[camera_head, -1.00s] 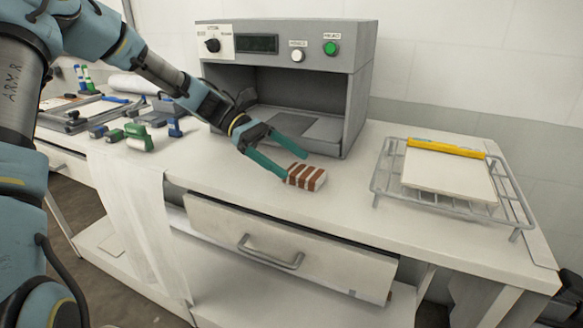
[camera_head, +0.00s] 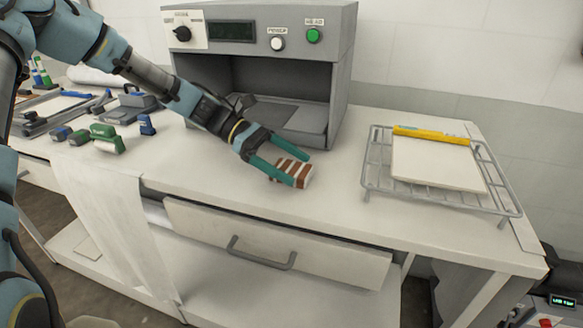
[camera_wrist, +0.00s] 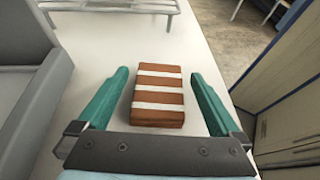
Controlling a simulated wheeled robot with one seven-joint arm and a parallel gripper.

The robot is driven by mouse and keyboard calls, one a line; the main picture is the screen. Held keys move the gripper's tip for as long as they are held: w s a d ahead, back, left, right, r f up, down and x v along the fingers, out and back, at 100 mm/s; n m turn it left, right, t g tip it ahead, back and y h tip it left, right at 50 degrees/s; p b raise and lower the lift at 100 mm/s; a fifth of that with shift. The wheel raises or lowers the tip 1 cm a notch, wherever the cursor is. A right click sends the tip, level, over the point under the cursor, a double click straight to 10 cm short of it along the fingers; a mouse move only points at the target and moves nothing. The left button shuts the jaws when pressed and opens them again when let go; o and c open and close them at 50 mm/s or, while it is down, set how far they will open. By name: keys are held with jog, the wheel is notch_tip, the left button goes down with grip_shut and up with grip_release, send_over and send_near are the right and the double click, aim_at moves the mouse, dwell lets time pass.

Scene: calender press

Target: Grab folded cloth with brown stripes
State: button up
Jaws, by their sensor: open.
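The folded cloth with brown and white stripes (camera_head: 291,171) lies on the white table in front of the grey press. It also shows in the wrist view (camera_wrist: 158,94), as a small block with several brown bands. My gripper (camera_head: 289,165) is open, with its two green fingers reaching to either side of the cloth. In the wrist view my gripper (camera_wrist: 160,84) has one finger left and one right of the cloth, with a gap on each side. Part of the cloth is hidden by the near finger in the head view.
The grey press (camera_head: 262,70) stands open behind the cloth. A wire rack (camera_head: 372,180) with a white board (camera_head: 437,165) and a yellow bar (camera_head: 432,135) stands at right. Green and blue items (camera_head: 107,138) lie at left. A drawer (camera_head: 275,240) sits below the table's front edge.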

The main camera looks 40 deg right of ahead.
aim_at(302, 173)
jog(key=shift+x, duration=1.4)
jog(key=shift+c, duration=0.4)
jog(key=c, duration=1.2)
jog(key=shift+o, duration=0.2)
jog(key=shift+r, duration=0.1)
